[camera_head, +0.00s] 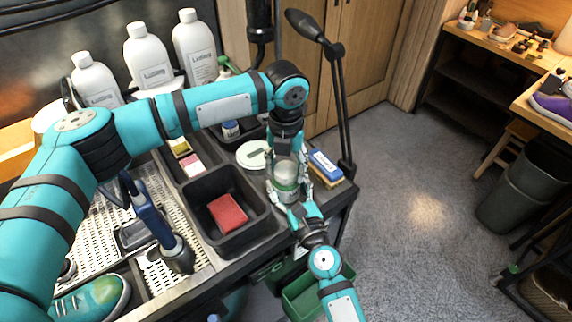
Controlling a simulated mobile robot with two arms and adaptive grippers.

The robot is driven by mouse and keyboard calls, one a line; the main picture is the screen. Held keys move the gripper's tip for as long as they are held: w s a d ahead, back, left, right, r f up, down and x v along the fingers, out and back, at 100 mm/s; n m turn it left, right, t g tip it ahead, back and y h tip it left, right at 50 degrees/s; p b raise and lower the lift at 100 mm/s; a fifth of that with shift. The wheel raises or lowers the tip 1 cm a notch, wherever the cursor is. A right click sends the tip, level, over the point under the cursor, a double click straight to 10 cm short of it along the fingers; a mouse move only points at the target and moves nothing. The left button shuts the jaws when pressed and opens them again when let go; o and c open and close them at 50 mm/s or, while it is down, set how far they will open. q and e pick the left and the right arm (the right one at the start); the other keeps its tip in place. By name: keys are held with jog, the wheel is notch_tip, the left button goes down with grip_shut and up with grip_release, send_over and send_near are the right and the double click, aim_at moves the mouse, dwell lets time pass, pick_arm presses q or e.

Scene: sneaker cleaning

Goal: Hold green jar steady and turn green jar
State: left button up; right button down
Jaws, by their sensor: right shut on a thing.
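The green jar (287,187), pale at the top with a greenish lower part, stands upright near the right end of the workbench. My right gripper (294,211) comes from the lower right and is shut on the jar's lower side. My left gripper (287,160) points straight down over the jar from above, its fingers around the jar's upper part. I cannot tell whether the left fingers press on it. The grippers partly hide the jar.
A round white disc (253,155) lies left of the jar, and a blue-and-white box (325,164) lies right. A black bin (207,214) holds a red sponge (228,212). A black lamp (335,50) rises behind. White bottles (148,55) stand at the back left.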

pick_arm(q)
jog(key=c, duration=0.7)
jog(key=n, duration=0.4)
jog(key=shift+n, duration=0.3)
jog(key=n, duration=0.5)
jog(key=shift+n, duration=0.3)
jog(key=o, duration=1.3)
jog(key=shift+r, duration=0.1)
